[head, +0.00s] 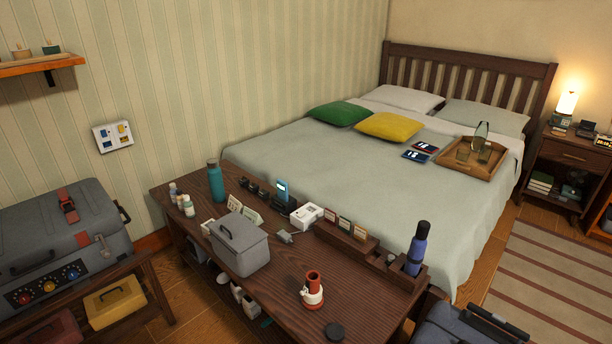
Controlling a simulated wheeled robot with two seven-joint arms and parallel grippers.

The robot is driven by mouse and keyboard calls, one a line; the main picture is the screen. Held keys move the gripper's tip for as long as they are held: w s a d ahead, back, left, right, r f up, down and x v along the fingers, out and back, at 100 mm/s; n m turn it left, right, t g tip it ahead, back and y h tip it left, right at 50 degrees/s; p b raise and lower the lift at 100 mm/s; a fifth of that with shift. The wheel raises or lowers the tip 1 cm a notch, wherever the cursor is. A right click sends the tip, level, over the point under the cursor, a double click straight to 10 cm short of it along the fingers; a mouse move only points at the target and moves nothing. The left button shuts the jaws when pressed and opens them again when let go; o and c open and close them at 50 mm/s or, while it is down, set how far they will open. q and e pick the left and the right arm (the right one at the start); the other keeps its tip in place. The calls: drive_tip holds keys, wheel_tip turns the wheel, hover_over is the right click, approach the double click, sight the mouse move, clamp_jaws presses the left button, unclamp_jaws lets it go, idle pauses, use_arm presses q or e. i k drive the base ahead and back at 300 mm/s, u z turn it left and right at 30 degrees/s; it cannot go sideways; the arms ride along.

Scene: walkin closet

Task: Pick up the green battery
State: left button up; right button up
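I cannot make out a green battery for certain in the head view. Several small items stand on the dark wooden table (350,292), too small to identify. Neither of my grippers is in view.
The table holds a grey lidded box (239,245), a teal bottle (216,182), a blue bottle (416,252) and a red-and-white object (312,292). A bed (330,160) stands behind. A grey case (60,235) is at left, a dark case (460,328) at lower right.

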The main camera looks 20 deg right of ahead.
sight(391, 258)
drive_tip(key=z, duration=1.4)
